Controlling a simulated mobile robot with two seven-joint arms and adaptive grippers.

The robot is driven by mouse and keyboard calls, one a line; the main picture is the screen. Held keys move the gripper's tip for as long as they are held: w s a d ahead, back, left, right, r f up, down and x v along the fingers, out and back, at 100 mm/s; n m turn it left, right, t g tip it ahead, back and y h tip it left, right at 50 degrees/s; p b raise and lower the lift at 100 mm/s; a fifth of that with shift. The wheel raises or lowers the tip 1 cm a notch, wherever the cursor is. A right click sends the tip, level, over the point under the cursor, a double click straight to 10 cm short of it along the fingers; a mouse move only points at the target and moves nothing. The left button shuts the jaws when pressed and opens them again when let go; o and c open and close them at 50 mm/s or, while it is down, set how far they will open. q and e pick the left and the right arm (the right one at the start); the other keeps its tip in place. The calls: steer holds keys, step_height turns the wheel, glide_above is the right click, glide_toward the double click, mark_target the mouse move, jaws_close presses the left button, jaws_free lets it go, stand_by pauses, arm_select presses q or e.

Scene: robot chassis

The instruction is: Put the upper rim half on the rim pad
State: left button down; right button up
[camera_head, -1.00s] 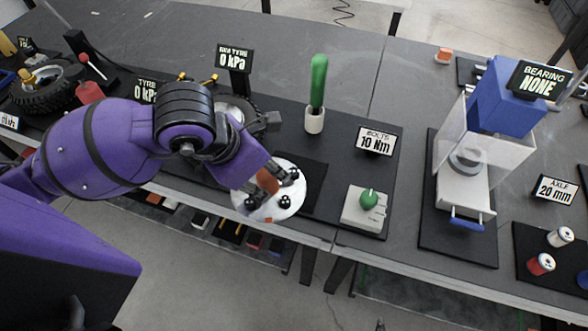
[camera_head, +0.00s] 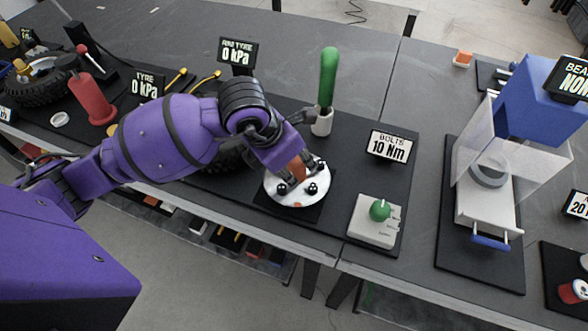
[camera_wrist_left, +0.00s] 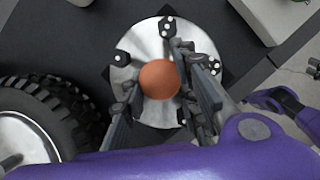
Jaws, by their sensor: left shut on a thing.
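The upper rim half is a silver-white disc (camera_head: 302,199) with several black lugs and an orange knob in its middle. It also shows in the wrist view (camera_wrist_left: 151,44), with the round orange knob (camera_wrist_left: 159,80) between the fingers. My left gripper (camera_head: 296,176) is shut on the rim half by its knob from above. The disc lies level over the dark square rim pad (camera_head: 288,213), whose corners show around it. I cannot tell whether the disc touches the pad. The gripper hides part of the disc. My right gripper does not show clearly in either view.
A green-handled tool (camera_head: 327,82) in a white holder stands behind the disc. A white box with a green knob (camera_head: 376,220) is to the right. A tyre (camera_wrist_left: 45,120) is close on the left.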

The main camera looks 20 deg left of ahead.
arm_select(q)
steer(key=shift+s+f, duration=0.1)
steer(key=shift+f, duration=0.95)
steer(key=shift+f, duration=0.25)
steer(key=c, duration=1.4)
jaws_free()
steer(key=shift+o, duration=0.2)
steer(key=shift+s+a+r, duration=0.1)
steer(key=shift+a+r, duration=0.05)
steer(key=shift+r, duration=0.45)
steer(key=v, duration=1.1)
steer(key=shift+r, duration=0.1)
